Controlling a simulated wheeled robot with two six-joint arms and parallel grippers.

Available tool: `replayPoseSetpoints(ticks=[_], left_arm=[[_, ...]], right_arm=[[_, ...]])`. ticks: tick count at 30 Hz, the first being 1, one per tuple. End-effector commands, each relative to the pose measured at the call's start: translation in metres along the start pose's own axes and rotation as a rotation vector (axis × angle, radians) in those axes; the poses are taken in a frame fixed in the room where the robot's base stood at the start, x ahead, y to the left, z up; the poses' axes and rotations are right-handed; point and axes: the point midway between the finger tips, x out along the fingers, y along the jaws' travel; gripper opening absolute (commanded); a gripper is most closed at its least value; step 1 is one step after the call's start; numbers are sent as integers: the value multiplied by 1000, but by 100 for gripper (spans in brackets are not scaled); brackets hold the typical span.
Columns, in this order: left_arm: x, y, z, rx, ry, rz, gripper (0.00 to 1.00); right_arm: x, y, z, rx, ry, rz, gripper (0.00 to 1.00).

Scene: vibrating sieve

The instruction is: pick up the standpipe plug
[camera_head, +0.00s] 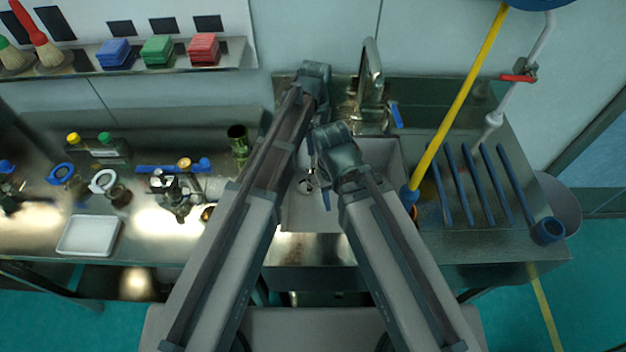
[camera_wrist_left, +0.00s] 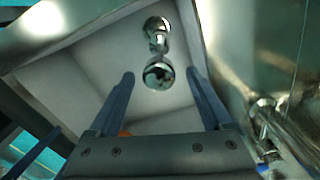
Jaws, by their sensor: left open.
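The standpipe plug (camera_wrist_left: 157,55) is a shiny chrome piece with rounded ends, inside the white sink basin (camera_wrist_left: 95,60). It also shows small in the head view (camera_head: 307,185), on the basin floor between my arms. My left gripper (camera_wrist_left: 159,76) is open above it. In the left wrist view the plug's near knob lies between the fingertips, with clear gaps on both sides. I cannot tell how far below the tips it is. In the head view the left fingers are hidden by the arms. My right gripper (camera_head: 327,198) points down into the basin, its fingers mostly hidden.
A tall faucet (camera_head: 371,70) stands behind the sink. A yellow pole (camera_head: 460,95) leans at the right, by several blue bars on the drainboard (camera_head: 510,235). The left counter holds a white tray (camera_head: 89,235), a green cup (camera_head: 239,140) and small fittings. My two arms are close together.

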Motion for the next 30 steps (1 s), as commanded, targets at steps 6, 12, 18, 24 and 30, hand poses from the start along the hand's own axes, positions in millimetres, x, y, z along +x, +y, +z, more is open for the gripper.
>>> replayPoseSetpoints(ticks=[6, 12, 18, 24, 30], left_arm=[[7, 0, 0, 0, 0, 0, 83], [16, 0, 1, 0, 0, 0, 83], [40, 1, 4, 0, 0, 0, 83], [60, 1, 4, 0, 0, 0, 83], [58, 1, 4, 0, 0, 0, 83]], right_arm=[[7, -1, 0, 0, 0, 0, 50], [16, -2, -1, 0, 0, 0, 50], [40, -4, -2, 0, 0, 0, 50], [59, -6, -4, 0, 0, 0, 50], [58, -6, -3, 0, 0, 0, 50]])
